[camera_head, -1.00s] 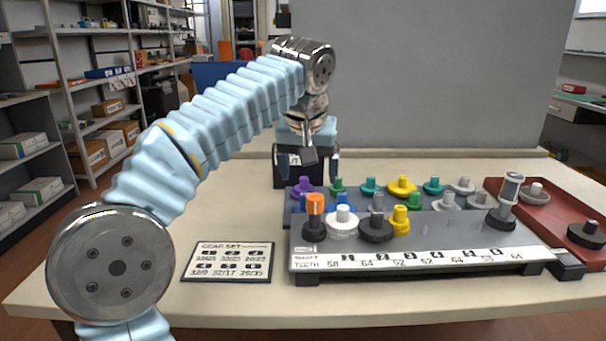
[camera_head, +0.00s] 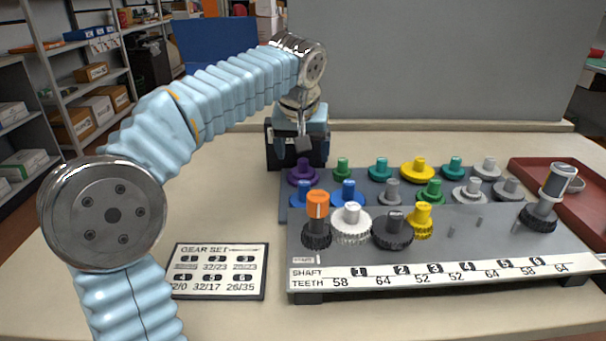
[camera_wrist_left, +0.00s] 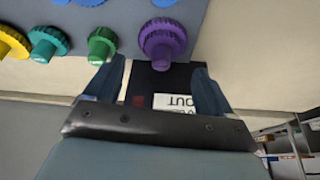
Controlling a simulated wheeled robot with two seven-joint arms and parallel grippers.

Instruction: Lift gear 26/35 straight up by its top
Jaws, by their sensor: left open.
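My left gripper (camera_head: 299,155) is open and empty at the back left of the gear rack, just behind the purple gear. In the left wrist view its two fingers (camera_wrist_left: 158,70) stand apart, and the purple gear (camera_wrist_left: 162,40) lies beyond their tips. The purple gear (camera_head: 302,174) is at the left end of the rear row on the grey rack (camera_head: 284,212). I cannot read which gear is 26/35. A gear set card (camera_head: 219,271) lists 26/35 at its lower right. My right gripper is not in view.
A green gear (camera_head: 342,169) stands beside the purple one, with several others along the rows. A black box (camera_head: 318,150) with a label is behind the gripper. A red tray (camera_head: 532,166) is at the right. The table left of the rack is mostly clear.

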